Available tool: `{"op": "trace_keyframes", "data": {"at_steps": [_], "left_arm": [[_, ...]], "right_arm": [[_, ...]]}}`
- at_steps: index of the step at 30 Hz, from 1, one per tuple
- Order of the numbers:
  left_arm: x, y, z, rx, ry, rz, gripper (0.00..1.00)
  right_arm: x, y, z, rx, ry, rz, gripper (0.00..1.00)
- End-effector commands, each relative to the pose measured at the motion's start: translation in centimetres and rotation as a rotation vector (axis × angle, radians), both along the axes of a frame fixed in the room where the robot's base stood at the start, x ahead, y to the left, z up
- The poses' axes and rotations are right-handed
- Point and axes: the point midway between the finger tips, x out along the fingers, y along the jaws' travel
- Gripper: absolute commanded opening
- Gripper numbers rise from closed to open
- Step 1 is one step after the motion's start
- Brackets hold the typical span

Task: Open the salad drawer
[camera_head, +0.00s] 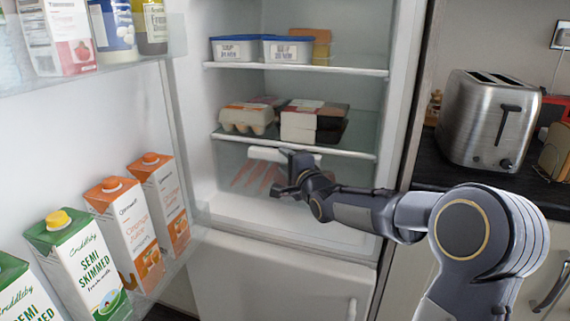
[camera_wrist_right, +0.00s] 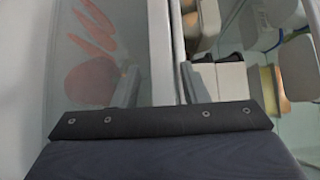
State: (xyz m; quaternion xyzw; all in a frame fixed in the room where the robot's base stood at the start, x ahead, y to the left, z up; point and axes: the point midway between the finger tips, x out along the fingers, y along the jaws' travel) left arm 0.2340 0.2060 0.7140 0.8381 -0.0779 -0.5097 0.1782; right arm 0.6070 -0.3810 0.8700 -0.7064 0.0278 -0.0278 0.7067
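The salad drawer (camera_head: 232,172) is the clear bin at the bottom of the open fridge, under the lower glass shelf. Orange, carrot-like shapes show through its front. A white strip (camera_head: 262,153) runs along its top edge. My right gripper (camera_head: 281,172) is in front of the drawer and hides part of it. In the right wrist view, the white strip (camera_wrist_right: 161,55) lies between the two spread fingers of the right gripper (camera_wrist_right: 160,85). Whether the fingers touch it I cannot tell. The drawer looks shut. My left gripper is out of view.
The lower shelf (camera_head: 350,152) just above holds an egg carton (camera_head: 248,117) and packs. The fridge door stands open at left, with juice (camera_head: 130,228) and milk cartons (camera_head: 78,262). A toaster (camera_head: 490,118) stands on the right counter.

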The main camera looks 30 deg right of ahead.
Motion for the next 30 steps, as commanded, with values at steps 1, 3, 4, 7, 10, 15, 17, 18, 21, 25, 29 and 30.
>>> {"op": "trace_keyframes", "data": {"at_steps": [1,3,4,7,10,15,17,18,21,25,29,30], "left_arm": [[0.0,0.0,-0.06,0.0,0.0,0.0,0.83],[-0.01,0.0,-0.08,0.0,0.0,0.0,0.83],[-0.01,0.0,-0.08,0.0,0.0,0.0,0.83],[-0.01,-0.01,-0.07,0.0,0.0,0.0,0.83],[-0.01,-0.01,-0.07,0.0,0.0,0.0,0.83],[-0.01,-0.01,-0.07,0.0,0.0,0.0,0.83],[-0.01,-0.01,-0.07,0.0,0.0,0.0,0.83],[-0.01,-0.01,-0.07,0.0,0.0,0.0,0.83],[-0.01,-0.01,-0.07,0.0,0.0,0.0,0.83],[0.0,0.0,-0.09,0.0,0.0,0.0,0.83],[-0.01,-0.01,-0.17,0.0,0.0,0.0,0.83],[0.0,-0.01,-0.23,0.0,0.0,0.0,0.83]], "right_arm": [[0.33,0.0,-0.03,0.0,0.0,0.001,0.4],[0.54,0.0,-0.02,0.0,0.0,0.001,0.4],[0.58,-0.01,-0.01,0.0,0.0,0.0,0.4],[0.59,-0.03,0.01,0.0,0.0,0.0,0.4],[0.57,-0.02,0.01,0.0,0.0,0.0,0.4],[0.55,-0.02,0.0,0.0,0.0,0.0,0.18],[0.55,-0.03,-0.02,0.0,0.001,0.0,0.1],[0.54,-0.02,-0.05,0.0,0.001,0.0,0.05],[0.54,-0.03,-0.1,0.0,0.003,0.0,0.0],[0.53,-0.03,-0.17,0.0,0.004,0.0,0.0],[0.47,0.03,-0.26,0.001,0.005,0.0,0.0],[0.44,0.09,-0.29,0.001,0.005,0.0,0.0]]}}
